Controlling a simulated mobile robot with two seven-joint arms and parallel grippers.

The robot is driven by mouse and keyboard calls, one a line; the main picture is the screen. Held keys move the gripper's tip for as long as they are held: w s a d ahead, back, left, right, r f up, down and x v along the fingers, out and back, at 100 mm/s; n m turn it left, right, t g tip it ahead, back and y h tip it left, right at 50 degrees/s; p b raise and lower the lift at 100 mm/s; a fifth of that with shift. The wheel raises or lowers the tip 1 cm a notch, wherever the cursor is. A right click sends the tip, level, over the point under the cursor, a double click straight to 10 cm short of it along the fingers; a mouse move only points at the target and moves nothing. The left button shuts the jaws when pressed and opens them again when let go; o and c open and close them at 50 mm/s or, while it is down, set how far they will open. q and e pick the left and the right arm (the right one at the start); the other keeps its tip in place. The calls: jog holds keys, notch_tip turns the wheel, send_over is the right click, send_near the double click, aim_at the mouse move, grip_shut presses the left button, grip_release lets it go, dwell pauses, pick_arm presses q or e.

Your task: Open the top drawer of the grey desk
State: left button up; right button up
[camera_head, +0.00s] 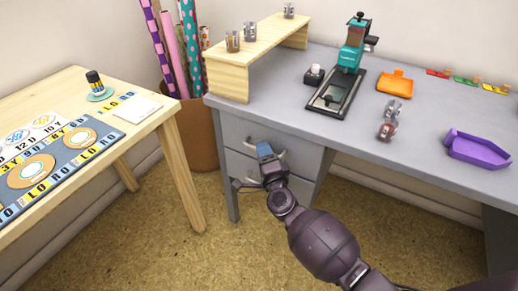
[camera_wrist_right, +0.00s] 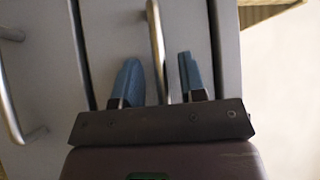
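The grey desk (camera_head: 420,142) stands at the back right, with a stack of drawers under its left end. The top drawer (camera_head: 236,130) looks shut, its front level with the desk. Its curved metal handle (camera_head: 282,144) partly shows beside my right gripper (camera_head: 265,151). In the right wrist view, the bar of the handle (camera_wrist_right: 156,45) runs between the two blue fingers of the gripper (camera_wrist_right: 160,82). The fingers are apart, with gaps on both sides of the bar. My left gripper is not in view.
A lower drawer handle (camera_wrist_right: 12,105) is close by. The desktop holds a wooden shelf (camera_head: 228,77), a teal stamp press (camera_head: 351,50), an orange tray (camera_head: 396,83) and a purple tray (camera_head: 476,149). A wooden table (camera_head: 150,121) stands left. The floor (camera_head: 262,235) before the drawers is clear.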

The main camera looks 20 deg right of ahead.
jog(key=shift+w, duration=0.1)
grip_shut()
dwell(0.4)
